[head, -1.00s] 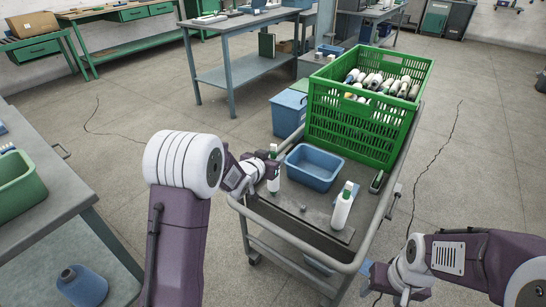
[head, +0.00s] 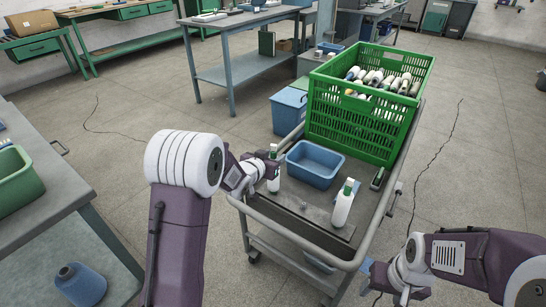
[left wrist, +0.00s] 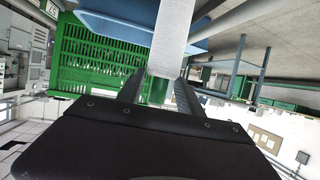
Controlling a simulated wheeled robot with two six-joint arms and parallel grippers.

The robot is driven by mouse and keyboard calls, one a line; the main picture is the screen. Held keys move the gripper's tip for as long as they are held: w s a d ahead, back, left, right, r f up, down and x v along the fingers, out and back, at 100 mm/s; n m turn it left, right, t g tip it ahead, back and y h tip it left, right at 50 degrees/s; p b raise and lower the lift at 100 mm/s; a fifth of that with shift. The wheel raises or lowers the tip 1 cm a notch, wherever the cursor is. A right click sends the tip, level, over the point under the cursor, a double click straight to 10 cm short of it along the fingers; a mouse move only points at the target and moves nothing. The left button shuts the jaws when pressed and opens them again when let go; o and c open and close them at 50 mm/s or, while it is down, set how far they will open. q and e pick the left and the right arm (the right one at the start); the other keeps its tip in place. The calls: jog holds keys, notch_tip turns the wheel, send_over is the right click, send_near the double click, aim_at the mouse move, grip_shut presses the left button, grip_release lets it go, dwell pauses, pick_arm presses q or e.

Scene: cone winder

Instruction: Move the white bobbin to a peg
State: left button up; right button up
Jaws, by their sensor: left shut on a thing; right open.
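A white bobbin (head: 273,180) with a green top is upright at the left end of the dark strip on the cart. My left gripper (head: 264,169) is shut on it from the left. In the left wrist view the white bobbin (left wrist: 172,40) shows between the two fingers. I cannot tell whether its foot touches the strip. A second white bobbin (head: 343,205) with a green top stands at the strip's right end. A small peg-like stub (head: 303,206) shows between them. My right gripper (head: 374,280) is open and empty, low beside the cart's front right corner.
A blue tray (head: 314,164) sits behind the bobbins on the cart. A green crate (head: 360,130) full of bobbins stands at the back. A dark hand-held object (head: 378,179) lies right of the tray. The cart's raised rail (head: 290,243) runs along the front.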

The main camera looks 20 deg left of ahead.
pick_arm(q)
jog(key=shift+f, duration=0.25)
jog(key=o, duration=1.3)
jog(key=shift+c, duration=0.2)
jog(key=shift+s, duration=0.1)
jog(key=p+v, duration=0.2)
jog(key=v, duration=0.7)
